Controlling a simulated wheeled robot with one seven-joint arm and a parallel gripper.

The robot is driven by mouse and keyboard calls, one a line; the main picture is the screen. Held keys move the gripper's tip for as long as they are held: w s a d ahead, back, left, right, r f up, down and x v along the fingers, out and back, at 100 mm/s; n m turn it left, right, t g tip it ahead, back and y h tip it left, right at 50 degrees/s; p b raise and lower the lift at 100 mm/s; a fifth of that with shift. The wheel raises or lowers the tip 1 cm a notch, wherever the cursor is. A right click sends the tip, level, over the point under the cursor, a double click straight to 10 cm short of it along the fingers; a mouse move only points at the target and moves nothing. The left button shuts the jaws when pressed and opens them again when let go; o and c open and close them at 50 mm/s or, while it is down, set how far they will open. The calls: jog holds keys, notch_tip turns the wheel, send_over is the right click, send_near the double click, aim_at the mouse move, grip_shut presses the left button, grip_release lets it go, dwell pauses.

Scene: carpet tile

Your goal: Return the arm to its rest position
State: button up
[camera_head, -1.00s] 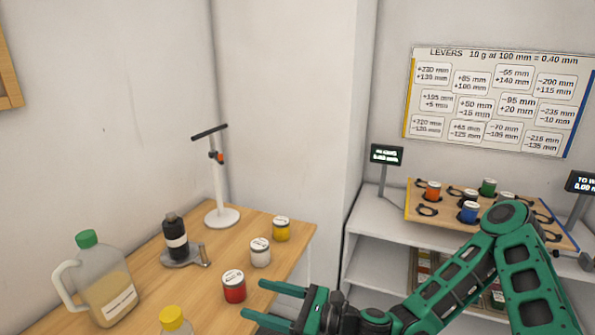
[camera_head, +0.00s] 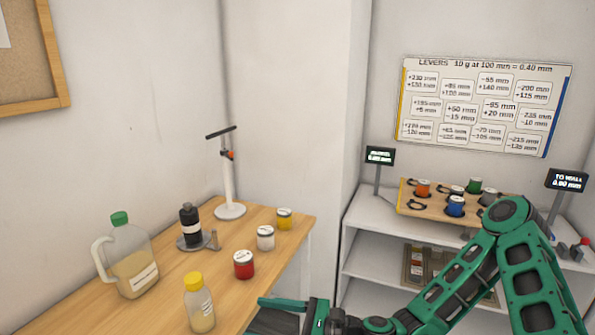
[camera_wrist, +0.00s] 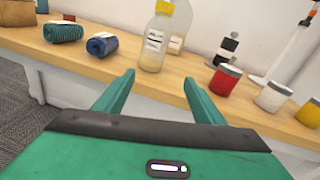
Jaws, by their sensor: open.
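My green arm comes in from the lower right in the head view. My gripper (camera_head: 262,314) is at the bottom edge, partly cut off, in front of the wooden table (camera_head: 268,292). It is open, with nothing visible between the fingers. In the wrist view my gripper (camera_wrist: 158,80) has its two fingers apart, pointing toward the table edge. A yellow-capped bottle (camera_wrist: 155,42) stands on the table beyond the gap; it also shows in the head view (camera_head: 200,308).
Green (camera_wrist: 63,32) and blue (camera_wrist: 102,45) rolls lie at left. A shelf (camera_head: 375,226) bears a board (camera_head: 428,210) of jars.

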jog(key=s+d+f+n+g+h, duration=0.4)
jog(key=s+d+f+n+h, duration=0.1)
jog(key=d+f+n, duration=0.4)
jog(key=d+r+n+h, duration=0.2)
jog(key=d+n+h, duration=0.35)
jog(key=d, duration=1.25)
jog(key=s+d+r+h, duration=0.3)
jog(key=s+d+r, duration=0.2)
jog(key=d+r, duration=0.4)
jog(key=s+d+r+h, duration=0.3)
jog(key=s+d+r, duration=0.3)
jog(key=d, duration=0.5)
jog(key=s+d+r+m, duration=0.1)
jog(key=s+r, duration=0.4)
jog(key=s, duration=0.1)
jog(key=shift+d+r, duration=0.3)
jog(key=shift+w+m, duration=0.1)
jog(key=shift+m, duration=0.15)
